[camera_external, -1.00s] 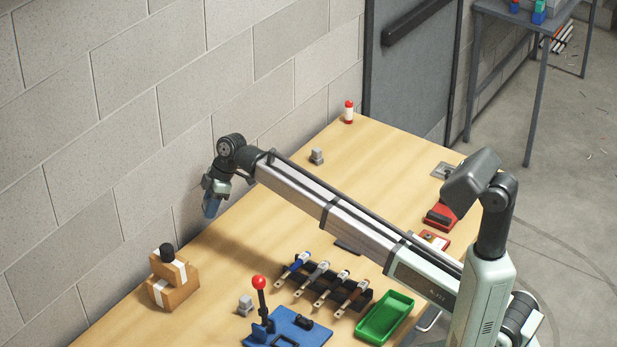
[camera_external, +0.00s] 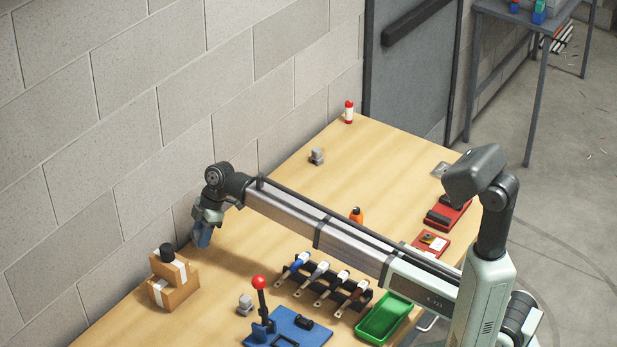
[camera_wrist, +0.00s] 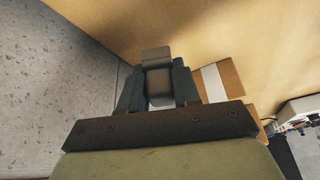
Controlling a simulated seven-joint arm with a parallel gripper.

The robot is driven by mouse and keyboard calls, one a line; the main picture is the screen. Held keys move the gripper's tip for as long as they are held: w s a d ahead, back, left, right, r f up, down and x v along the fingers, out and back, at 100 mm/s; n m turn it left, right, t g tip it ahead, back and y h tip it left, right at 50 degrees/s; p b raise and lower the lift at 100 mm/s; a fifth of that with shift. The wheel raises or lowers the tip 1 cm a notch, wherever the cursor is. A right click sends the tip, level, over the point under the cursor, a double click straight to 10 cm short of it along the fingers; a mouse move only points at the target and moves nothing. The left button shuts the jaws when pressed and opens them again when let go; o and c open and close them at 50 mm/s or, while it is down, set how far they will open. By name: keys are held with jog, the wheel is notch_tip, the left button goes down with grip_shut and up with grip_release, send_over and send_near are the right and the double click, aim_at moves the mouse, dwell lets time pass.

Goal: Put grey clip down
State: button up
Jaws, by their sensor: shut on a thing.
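My gripper (camera_external: 203,236) hangs above the far left part of the table, near the block wall and just beyond the cardboard boxes. In the wrist view my gripper (camera_wrist: 157,88) is shut on a grey clip (camera_wrist: 156,56), which sits between the two dark fingers. In the outside view the held clip is hidden or too small to tell from the fingers. Two similar grey pieces stand on the table, one toward the back (camera_external: 316,156) and one beside the red-knobbed lever (camera_external: 245,304).
Stacked cardboard boxes (camera_external: 178,291) stand close to my gripper and also show in the wrist view (camera_wrist: 222,84). A blue lever fixture (camera_external: 300,327), a tool rack (camera_external: 337,294) and a green tray (camera_external: 384,318) are nearer.

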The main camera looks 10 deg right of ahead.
aim_at(204, 254)
jog(key=shift+f, duration=1.9)
jog(key=shift+f, duration=0.15)
jog(key=o, duration=1.1)
jog(key=shift+c, duration=0.2)
jog(key=v, duration=1.2)
jog(key=shift+r, duration=0.2)
